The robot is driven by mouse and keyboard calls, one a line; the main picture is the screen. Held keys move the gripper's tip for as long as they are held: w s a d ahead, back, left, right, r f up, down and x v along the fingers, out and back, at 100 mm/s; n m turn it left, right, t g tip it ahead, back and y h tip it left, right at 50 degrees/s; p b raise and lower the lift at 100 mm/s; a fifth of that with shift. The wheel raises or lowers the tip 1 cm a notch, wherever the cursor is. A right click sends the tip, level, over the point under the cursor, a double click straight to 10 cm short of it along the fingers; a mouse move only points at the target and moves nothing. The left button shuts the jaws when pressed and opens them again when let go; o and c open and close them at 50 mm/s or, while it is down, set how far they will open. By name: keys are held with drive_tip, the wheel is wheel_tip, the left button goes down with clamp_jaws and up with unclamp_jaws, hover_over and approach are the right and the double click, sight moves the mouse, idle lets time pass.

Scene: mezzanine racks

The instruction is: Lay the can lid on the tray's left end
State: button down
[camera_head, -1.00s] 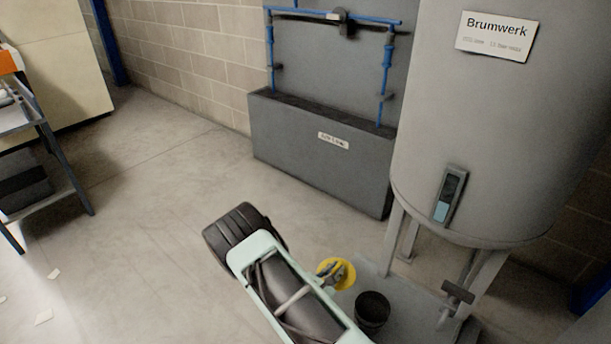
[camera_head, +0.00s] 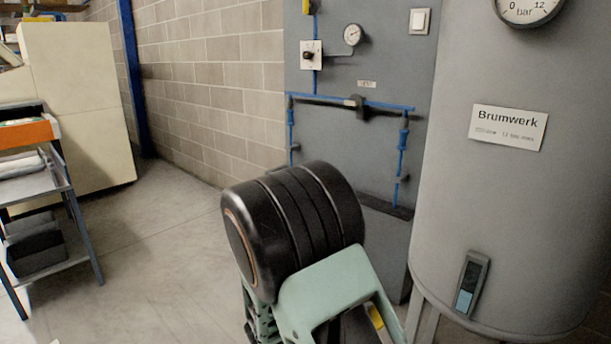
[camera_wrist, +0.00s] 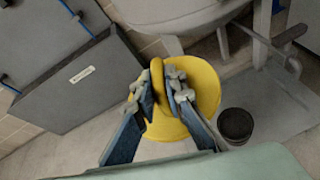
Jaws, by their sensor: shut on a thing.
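The can lid (camera_wrist: 205,85) is a round yellow disc with a raised yellow grip across its middle. In the wrist view my gripper (camera_wrist: 164,95) has its two jointed fingers closed on that grip, one on each side. In the head view only a small yellow piece of the lid (camera_head: 375,316) shows beside my arm; my fingers are hidden there. I cannot make out for certain a tray in either view.
A metal cart (camera_head: 62,185) with shelves stands at the left, an orange-fronted bin (camera_head: 28,133) on top. A grey tank (camera_head: 535,210) stands close on the right. A dark open can (camera_wrist: 236,124) sits below the lid. Floor is clear between cart and arm.

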drive_tip(key=shift+m+g, duration=0.3)
drive_tip(key=shift+m, duration=0.1)
drive_tip(key=s+r, duration=0.1)
drive_tip(key=r, duration=0.1)
drive_tip(key=s+r, duration=0.1)
drive_tip(key=s, duration=0.1)
drive_tip(key=s+d+r, duration=0.1)
drive_tip(key=r, duration=0.1)
drive_tip(key=shift+s+r, duration=0.15)
drive_tip(key=shift+r, duration=0.15)
wheel_tip(320, 180, up, 27)
drive_tip(key=p, duration=3.3)
drive_tip(key=shift+h+p, duration=0.3)
drive_tip(key=shift+f, duration=0.25)
